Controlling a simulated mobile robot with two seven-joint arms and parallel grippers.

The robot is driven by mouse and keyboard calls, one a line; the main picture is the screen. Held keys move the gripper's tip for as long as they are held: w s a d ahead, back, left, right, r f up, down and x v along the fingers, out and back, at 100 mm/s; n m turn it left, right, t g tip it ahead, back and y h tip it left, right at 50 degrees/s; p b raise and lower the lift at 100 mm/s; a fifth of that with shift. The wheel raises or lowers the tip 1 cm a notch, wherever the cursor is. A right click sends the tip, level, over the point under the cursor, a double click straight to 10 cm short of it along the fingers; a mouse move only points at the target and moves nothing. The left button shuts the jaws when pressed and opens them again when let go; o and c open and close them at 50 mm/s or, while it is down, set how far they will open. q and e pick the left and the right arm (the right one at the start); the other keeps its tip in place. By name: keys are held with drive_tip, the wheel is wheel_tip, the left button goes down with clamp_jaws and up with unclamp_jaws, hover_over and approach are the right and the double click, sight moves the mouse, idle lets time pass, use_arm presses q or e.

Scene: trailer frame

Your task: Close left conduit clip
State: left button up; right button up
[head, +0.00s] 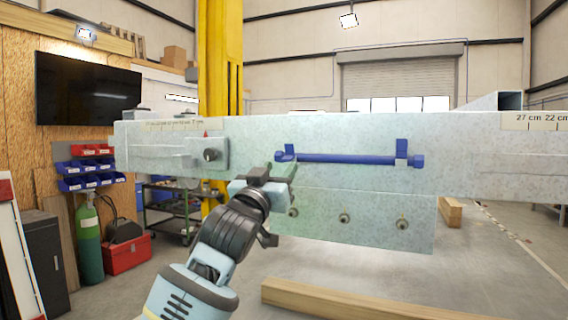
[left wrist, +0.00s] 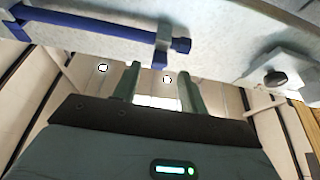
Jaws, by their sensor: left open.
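A blue conduit (head: 348,159) runs level across the face of the grey steel beam. The left conduit clip (head: 287,153) is a blue piece at its left end; its flap appears to stick out from the beam, partly hidden by my gripper. The right clip (head: 402,150) has an upright blue tab. My left gripper (head: 274,174) is just below the left clip. In the left wrist view its open, empty fingers (left wrist: 158,84) point toward the clip (left wrist: 161,50), with a gap visible. The conduit (left wrist: 90,27) also shows there. My right gripper is not in view.
A block with a dark knob (head: 210,155) sits on the beam left of the clip. Several small fittings (head: 344,217) stick out from the lower plate (head: 380,234). Timber (head: 370,302) lies on the floor below. The space in front of the conduit's right part is clear.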

sight(288, 152)
use_arm(q)
drive_tip(key=shift+x, duration=2.1)
clamp_jaws()
